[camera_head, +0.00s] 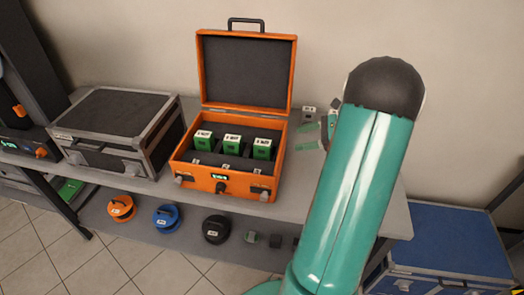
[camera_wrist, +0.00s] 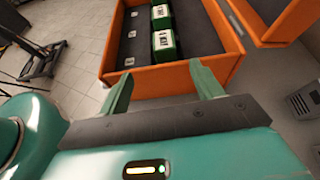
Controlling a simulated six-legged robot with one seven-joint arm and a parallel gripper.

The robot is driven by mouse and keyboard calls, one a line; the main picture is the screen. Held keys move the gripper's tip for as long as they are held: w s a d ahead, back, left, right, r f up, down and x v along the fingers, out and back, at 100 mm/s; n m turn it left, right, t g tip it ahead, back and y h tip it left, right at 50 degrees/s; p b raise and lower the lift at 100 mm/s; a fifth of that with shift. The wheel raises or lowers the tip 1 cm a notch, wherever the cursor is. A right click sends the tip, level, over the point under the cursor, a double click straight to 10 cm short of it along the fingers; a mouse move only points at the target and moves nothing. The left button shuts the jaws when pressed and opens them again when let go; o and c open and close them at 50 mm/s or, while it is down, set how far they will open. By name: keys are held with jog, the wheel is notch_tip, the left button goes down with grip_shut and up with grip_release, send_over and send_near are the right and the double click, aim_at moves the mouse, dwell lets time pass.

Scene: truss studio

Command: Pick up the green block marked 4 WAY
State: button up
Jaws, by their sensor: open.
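Three green blocks with white labelled tops stand in a row in the open orange case: a left block (camera_head: 202,141), a middle block (camera_head: 232,144) and a right block (camera_head: 262,149). Their lettering is too small to tell which reads 4 WAY. Two of them show in the wrist view, a nearer block (camera_wrist: 165,46) and a farther block (camera_wrist: 162,15). My gripper (camera_head: 324,130) is just right of the case, partly hidden by my arm. In the wrist view its green fingers (camera_wrist: 162,87) are apart and empty, near the case's orange wall.
The orange case (camera_head: 222,186) stands on a grey bench, its lid (camera_head: 246,69) raised at the back. A grey-edged black case (camera_head: 115,125) stands to its left. A small grey item (camera_head: 308,114) lies right of it. Coloured reels (camera_head: 166,218) sit on a lower shelf.

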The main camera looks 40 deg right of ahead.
aim_at(269, 143)
jog(key=x, duration=1.3)
jog(key=shift+w+d+f, duration=0.15)
jog(key=shift+w+d, duration=0.1)
jog(key=shift+d, duration=0.15)
jog(key=shift+t, duration=0.3)
jog(key=c, duration=1.3)
jog(key=shift+o, duration=0.2)
